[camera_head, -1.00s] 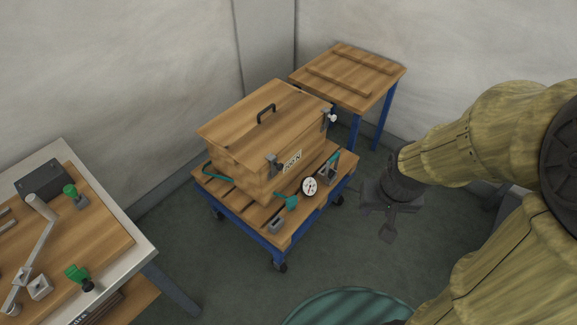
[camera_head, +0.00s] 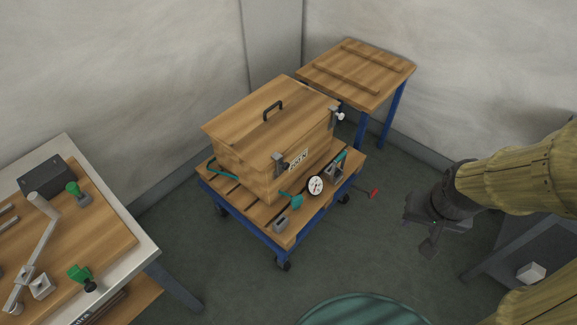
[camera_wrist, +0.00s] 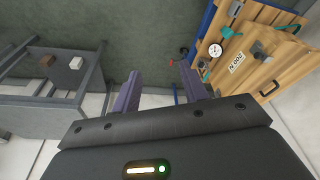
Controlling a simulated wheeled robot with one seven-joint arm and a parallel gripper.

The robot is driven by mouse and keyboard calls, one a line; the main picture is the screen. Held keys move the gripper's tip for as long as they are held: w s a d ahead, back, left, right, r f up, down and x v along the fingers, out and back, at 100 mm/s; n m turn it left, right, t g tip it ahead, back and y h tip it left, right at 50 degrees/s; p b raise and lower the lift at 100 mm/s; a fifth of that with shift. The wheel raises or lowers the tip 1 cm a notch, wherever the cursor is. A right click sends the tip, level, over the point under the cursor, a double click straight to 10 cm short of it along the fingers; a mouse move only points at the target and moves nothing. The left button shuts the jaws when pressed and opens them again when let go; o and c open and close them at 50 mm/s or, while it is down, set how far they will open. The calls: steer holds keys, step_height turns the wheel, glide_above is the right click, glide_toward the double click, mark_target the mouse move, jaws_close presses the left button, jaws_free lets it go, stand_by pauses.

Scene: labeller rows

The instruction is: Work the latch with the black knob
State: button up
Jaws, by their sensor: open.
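A wooden box (camera_head: 250,135) with a black lid handle stands on a blue-framed cart (camera_head: 247,228). Its front carries two grey latches. The left latch (camera_head: 280,162) appears to have a dark knob, too small to make out clearly. The right latch (camera_head: 335,116) has a white knob. A label sits between them. The box (camera_wrist: 285,62) also shows at the upper right of the wrist view. My gripper (camera_head: 430,240) is well to the right of the cart, apart from the box. In the wrist view my gripper (camera_wrist: 160,85) has its two fingers wide apart with nothing between them.
A round dial (camera_head: 315,185) and teal clamps (camera_head: 292,199) lie on the cart's front. A red-ended item (camera_head: 373,192) shows right of the cart. A wooden-topped table (camera_head: 360,72) stands behind, a workbench (camera_head: 140,245) at left, a grey stand (camera_head: 520,250) at right. Floor between is clear.

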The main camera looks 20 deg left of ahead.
mark_target(288, 167)
steer(key=w+f+n+t+b, duration=0.1)
steer(key=w+f+b, duration=0.1)
steer(key=w+f, duration=0.1)
steer(key=w+a+f+t+b, duration=0.1)
steer(key=w+f+b, duration=0.1)
steer(key=w, duration=0.3)
steer(key=w+f+n+t+b, duration=0.1)
steer(key=w+f+b, duration=0.2)
steer(key=w, duration=0.1)
steer(key=shift+w+a+f+n+t, duration=0.15)
steer(key=shift+a+f+n+t, duration=0.05)
steer(key=shift+f+n+t, duration=0.15)
steer(key=w+a+f+n+t+y+b, duration=0.4)
steer(key=w+a+f+n+y+b, duration=0.4)
steer(key=w+a+f+b, duration=0.7)
steer(key=s+a+f+n+g+y+b, duration=0.1)
steer(key=a+f+y, duration=0.1)
steer(key=f+y, duration=0.1)
steer(key=s+a+f+n+g+y+b, duration=0.1)
steer(key=s+a+f+y, duration=0.1)
steer(key=a+f, duration=0.1)
steer(key=s+a+f+n+g+y+b, duration=0.1)
steer(key=a+f+y+b, duration=0.1)
steer(key=y, duration=0.1)
steer(key=shift+s+a+f+g+y, duration=0.2)
steer(key=shift+f+g+y, duration=0.1)
steer(key=shift+f, duration=0.1)
steer(key=b+x, duration=0.2)
steer(key=x, duration=1.5)
steer(key=shift+w+a, duration=0.15)
